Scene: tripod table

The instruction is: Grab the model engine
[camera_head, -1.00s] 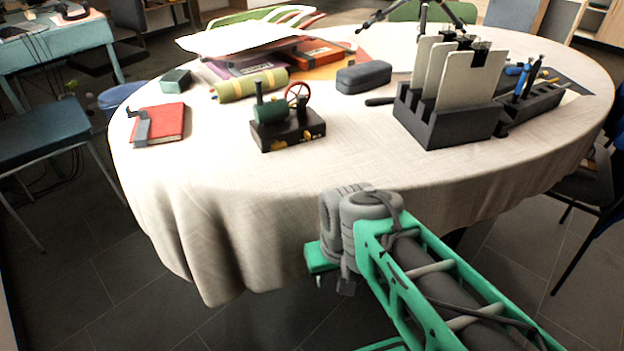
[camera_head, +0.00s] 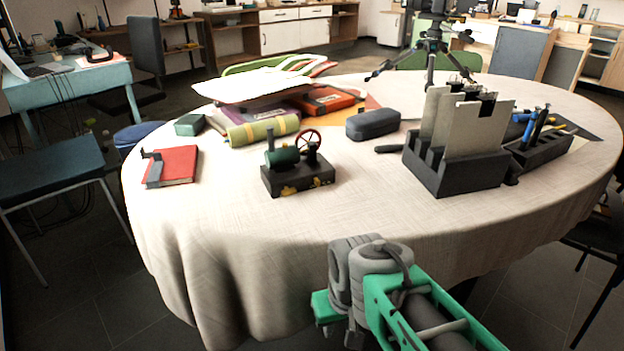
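The model engine (camera_head: 297,175) stands upright on the round table, left of the middle of the view. It has a dark block base with yellow marks, a green boiler with a short chimney, and a red flywheel. My arm reaches in from the lower right, in front of the table's near edge. Its green and grey end part shows well below and to the right of the engine, apart from it. I cannot make out gripper fingers, so their state is hidden.
A red book (camera_head: 178,166) lies left of the engine. Behind it are a yellow-green roll (camera_head: 262,130) and stacked folders. A dark case (camera_head: 373,123) lies to the back right, and a dark file holder (camera_head: 455,172) stands at right. The cloth in front of the engine is clear.

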